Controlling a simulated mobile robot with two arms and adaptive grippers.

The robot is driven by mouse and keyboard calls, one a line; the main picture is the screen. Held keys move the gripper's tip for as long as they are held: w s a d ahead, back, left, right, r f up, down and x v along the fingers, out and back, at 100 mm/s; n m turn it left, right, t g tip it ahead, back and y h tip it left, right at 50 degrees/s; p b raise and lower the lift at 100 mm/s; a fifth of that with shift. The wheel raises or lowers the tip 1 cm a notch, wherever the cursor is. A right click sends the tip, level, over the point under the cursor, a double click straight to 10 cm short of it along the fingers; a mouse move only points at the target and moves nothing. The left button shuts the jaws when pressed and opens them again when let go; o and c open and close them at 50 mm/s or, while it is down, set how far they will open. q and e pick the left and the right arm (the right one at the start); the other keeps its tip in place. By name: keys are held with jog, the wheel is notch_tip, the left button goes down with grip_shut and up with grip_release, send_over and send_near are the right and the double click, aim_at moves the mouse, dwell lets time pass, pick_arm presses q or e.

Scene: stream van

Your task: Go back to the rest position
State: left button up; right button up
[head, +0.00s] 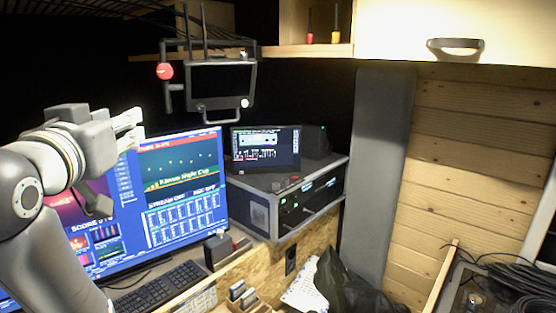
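My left arm comes in from the left, and its gripper (136,128) is raised in front of the large monitor (180,175). The pale fingers point right and overlap the monitor's upper edge. I see nothing held between them, but the angle does not show clearly whether they are apart. The arm hides the left part of the screen. My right gripper is not in view.
A keyboard (160,289) lies on the desk below the monitor. A black equipment case (290,195) with a small screen (266,148) stands to the right. A small display (222,82) hangs above. Cables (515,285) lie at lower right.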

pick_arm(q)
notch_tip(320, 180, down, 35)
jog(key=d+m+g+h, duration=0.1)
jog(key=d+m+g, duration=0.1)
jog(key=g, duration=0.5)
jog(key=s+d+f+m+g, duration=0.15)
jog(key=s+f+g, duration=0.55)
jog(key=s+f, duration=1.7)
notch_tip(320, 180, down, 26)
jog(key=s+r+g+b, duration=0.1)
jog(key=s+g, duration=0.1)
jog(key=s+a+f, duration=0.3)
jog(key=s+f, duration=1.4)
jog(key=f, duration=0.1)
jog(key=shift+g+h+b, duration=0.3)
jog(key=shift+g+b, duration=0.1)
jog(key=shift+b, duration=0.05)
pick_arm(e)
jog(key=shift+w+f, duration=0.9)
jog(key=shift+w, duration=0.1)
